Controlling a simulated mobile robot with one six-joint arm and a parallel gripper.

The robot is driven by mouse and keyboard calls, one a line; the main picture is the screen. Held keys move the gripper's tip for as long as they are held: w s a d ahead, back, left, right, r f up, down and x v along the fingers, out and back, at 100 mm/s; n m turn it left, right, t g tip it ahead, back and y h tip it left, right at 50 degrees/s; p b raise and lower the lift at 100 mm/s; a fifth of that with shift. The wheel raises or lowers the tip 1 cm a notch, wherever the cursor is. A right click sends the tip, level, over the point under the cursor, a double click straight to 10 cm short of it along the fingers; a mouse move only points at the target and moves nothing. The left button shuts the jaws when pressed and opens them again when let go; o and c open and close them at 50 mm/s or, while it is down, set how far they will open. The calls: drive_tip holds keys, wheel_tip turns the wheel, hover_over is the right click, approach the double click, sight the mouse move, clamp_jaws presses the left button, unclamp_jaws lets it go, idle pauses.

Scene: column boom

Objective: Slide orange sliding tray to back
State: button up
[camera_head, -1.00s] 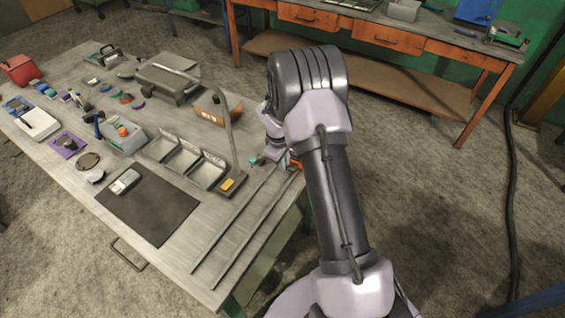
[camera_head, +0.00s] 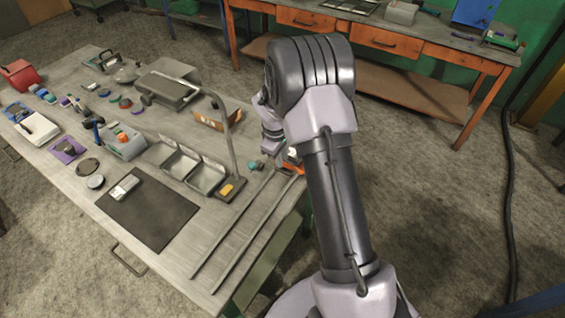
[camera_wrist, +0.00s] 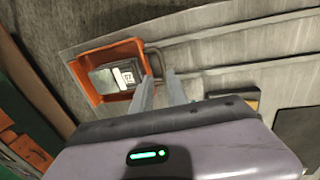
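The orange sliding tray (camera_head: 291,170) sits at the far end of two parallel rails (camera_head: 245,230) on the workbench, mostly hidden behind my arm in the head view. In the wrist view the tray (camera_wrist: 84,82) shows from above with a grey, labelled block (camera_wrist: 118,76) inside it. My gripper (camera_wrist: 161,76) has its two fingers apart, with nothing visible held between them. The left finger is close to the tray's right wall; I cannot tell whether they touch.
A lamp-like stand (camera_head: 229,190) and grey bins (camera_head: 205,178) stand left of the rails. A dark mat (camera_head: 150,215) lies nearer. A small teal object (camera_head: 256,165) is beside the rails near the tray. The rails' near stretch is clear.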

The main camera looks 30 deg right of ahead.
wheel_tip(320, 180, up, 12)
drive_tip(key=s+a+p, duration=0.1)
drive_tip(key=p, duration=0.1)
drive_tip(key=shift+a+f, duration=0.2)
drive_tip(key=shift+a, duration=0.2)
drive_tip(key=s+a+r+m+t+y+b, duration=0.1)
drive_tip(key=s+a+r+m+t+b, duration=0.2)
drive_tip(key=s+a+r, duration=0.4)
drive_tip(key=s+a+r+m+y+b, duration=0.1)
drive_tip(key=s+a+r+m+b, duration=0.35)
drive_tip(key=s, duration=0.55)
drive_tip(key=s+a+f+m+t+y+b, duration=0.1)
drive_tip(key=s+a+f+m+b, duration=0.2)
drive_tip(key=s, duration=0.8)
drive_tip(key=a+f+b, duration=0.1)
drive_tip(key=a, duration=0.1)
drive_tip(key=shift+a+f+t+y, duration=0.25)
drive_tip(key=shift+a+t+y, duration=0.1)
drive_tip(key=shift+t+y, duration=0.05)
drive_tip(key=shift+w, duration=0.1)
drive_tip(key=shift+c, duration=0.2)
